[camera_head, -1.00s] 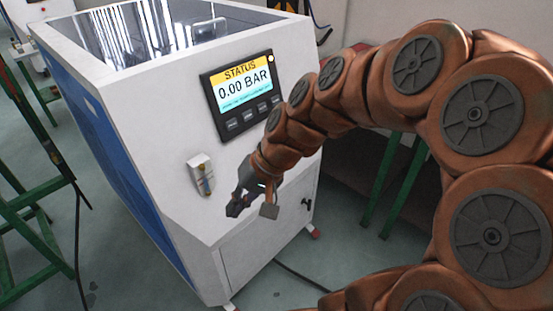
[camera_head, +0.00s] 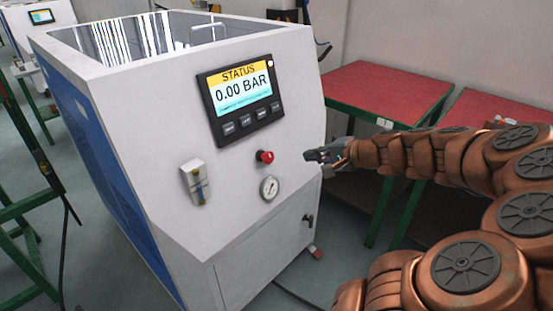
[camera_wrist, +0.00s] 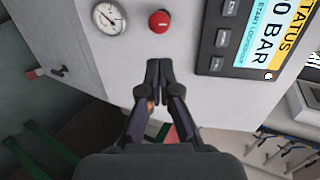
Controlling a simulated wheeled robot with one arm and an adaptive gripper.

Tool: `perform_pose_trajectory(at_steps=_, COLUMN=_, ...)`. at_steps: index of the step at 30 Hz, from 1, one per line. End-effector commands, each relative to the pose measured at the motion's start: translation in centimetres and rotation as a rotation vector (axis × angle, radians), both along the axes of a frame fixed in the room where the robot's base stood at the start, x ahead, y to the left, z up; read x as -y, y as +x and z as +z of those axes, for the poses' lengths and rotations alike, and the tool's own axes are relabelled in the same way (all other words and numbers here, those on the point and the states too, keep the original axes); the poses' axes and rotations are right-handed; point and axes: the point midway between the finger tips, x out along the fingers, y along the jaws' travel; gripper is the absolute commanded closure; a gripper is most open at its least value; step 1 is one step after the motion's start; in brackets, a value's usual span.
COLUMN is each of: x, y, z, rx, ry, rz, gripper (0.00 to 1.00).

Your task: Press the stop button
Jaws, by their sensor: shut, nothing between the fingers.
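The red stop button (camera_head: 265,156) sits on the white front panel of the generator (camera_head: 140,110), below the status display (camera_head: 241,98) and above a round gauge (camera_head: 269,188). My gripper (camera_head: 308,155) is to the right of the button in the head view, apart from it, with its fingers pointing toward it. In the wrist view the fingers (camera_wrist: 158,64) are together and empty. The red button (camera_wrist: 159,21) lies just beyond the fingertips there, with the gauge (camera_wrist: 109,18) to its left. The display reads 0.00 BAR.
A small valve fitting (camera_head: 195,183) is on the panel at left, and a dark door handle (camera_head: 308,220) is lower right. Red-topped green tables (camera_head: 385,95) stand behind my arm. A green frame (camera_head: 20,200) stands at the left.

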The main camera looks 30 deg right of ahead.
Motion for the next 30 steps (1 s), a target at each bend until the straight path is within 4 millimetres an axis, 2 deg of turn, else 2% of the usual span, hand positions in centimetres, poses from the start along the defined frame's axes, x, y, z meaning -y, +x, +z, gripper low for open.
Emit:
perform_pose_trajectory(at_steps=5, x=-0.1, y=0.1, z=0.0, rx=-0.001, ry=0.0, rz=0.002, gripper=1.0)
perform_pose_trajectory(at_steps=11, x=-0.5, y=1.4, z=-0.7, rx=-0.001, ry=0.0, rz=0.005, gripper=1.0)
perform_pose_trajectory(at_steps=30, x=-2.6, y=8.8, z=-4.7, rx=-0.003, ry=0.002, rz=0.008, gripper=1.0)
